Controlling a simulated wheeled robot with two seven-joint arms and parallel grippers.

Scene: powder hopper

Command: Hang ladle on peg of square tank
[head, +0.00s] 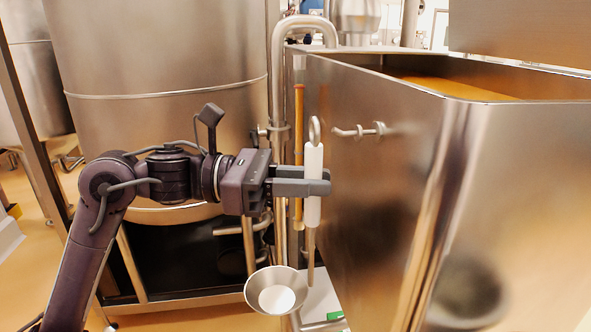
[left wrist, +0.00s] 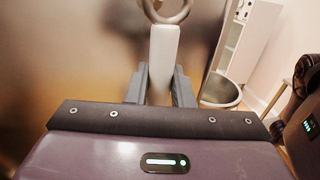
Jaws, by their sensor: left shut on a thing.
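The ladle hangs upright in my left gripper (head: 318,180), which is shut on its white handle (head: 313,158). The ladle's ring (head: 314,130) is at the top and its round metal bowl (head: 275,290) is at the bottom. In the left wrist view the white handle (left wrist: 163,55) stands between the fingers, with the ring cut by the top edge. The square tank (head: 390,190) fills the right of the head view. Its short metal peg (head: 358,131) sticks out of the side wall, right of the ring and at about its height. The ring is apart from the peg in the picture. My right gripper is not seen.
A large round steel tank (head: 160,90) stands behind my left arm. A vertical pipe (head: 278,110) and a yellow tube (head: 298,120) run close behind the ladle. The square tank holds orange-yellow contents (head: 455,87).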

